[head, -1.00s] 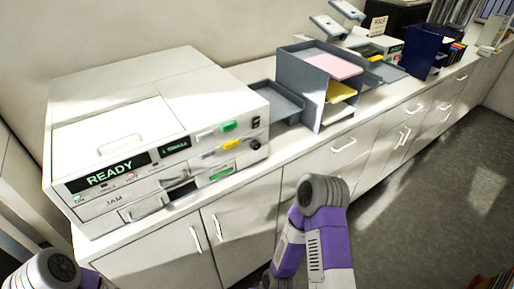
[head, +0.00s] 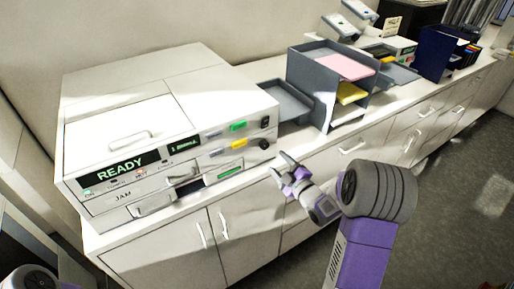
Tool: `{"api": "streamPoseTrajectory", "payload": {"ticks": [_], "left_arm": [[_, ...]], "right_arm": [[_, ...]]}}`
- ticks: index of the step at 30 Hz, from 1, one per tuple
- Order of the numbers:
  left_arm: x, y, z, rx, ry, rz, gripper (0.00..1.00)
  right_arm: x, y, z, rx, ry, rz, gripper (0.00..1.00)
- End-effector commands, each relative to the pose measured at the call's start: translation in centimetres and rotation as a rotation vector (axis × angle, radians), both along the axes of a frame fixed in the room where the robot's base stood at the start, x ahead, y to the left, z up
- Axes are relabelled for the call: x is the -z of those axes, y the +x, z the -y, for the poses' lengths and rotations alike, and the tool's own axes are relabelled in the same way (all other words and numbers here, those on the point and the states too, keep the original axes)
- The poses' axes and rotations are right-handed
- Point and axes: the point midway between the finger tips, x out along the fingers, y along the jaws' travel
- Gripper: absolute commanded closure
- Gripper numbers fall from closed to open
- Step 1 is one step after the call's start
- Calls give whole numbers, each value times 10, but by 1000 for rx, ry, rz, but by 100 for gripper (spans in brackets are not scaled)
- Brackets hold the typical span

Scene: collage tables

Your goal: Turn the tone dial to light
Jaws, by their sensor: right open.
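A white copier (head: 165,105) with a lit READY display stands on the counter at the left. A small round black dial (head: 264,144) sits at the right end of its front, below a small black switch-like part (head: 265,122). Any marks around the dial are too small to read, so its setting cannot be told. My right gripper (head: 277,168) is open and empty, in front of the counter edge, a little below and right of the dial and apart from it. My left gripper is out of view; only part of my left arm shows at the bottom left.
Green and yellow sliders (head: 239,143) sit left of the dial, with drawer handles (head: 155,205) below. A grey paper tray (head: 283,100) and a shelf of coloured paper (head: 330,75) stand right of the copier. Cabinet handles (head: 223,225) stick out below the counter.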

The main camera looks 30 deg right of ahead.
Motion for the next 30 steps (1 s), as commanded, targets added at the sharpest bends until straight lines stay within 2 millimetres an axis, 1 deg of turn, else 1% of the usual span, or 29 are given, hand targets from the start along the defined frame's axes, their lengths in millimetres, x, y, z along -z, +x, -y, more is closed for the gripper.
{"api": "streamPoseTrajectory", "payload": {"ticks": [1,3,5,12,15,18,22,28,29,30], "left_arm": [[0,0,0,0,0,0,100],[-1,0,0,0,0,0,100],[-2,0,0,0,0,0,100],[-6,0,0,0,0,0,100],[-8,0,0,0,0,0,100],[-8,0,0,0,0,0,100],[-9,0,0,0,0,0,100],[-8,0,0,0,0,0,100],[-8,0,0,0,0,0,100],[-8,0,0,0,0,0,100]], "right_arm": [[-8,0,3,-3,-25,25,41],[-13,3,4,-8,-41,39,41],[-13,9,3,-10,-43,39,41],[-12,49,-2,-12,-39,36,41],[-12,61,-3,-12,-39,36,41],[-12,70,-4,-11,-37,36,41],[-11,74,-4,-10,-36,35,41],[-11,74,-4,-10,-36,35,41],[-11,74,-4,-10,-36,35,44],[-11,74,-4,-10,-36,35,50]]}}
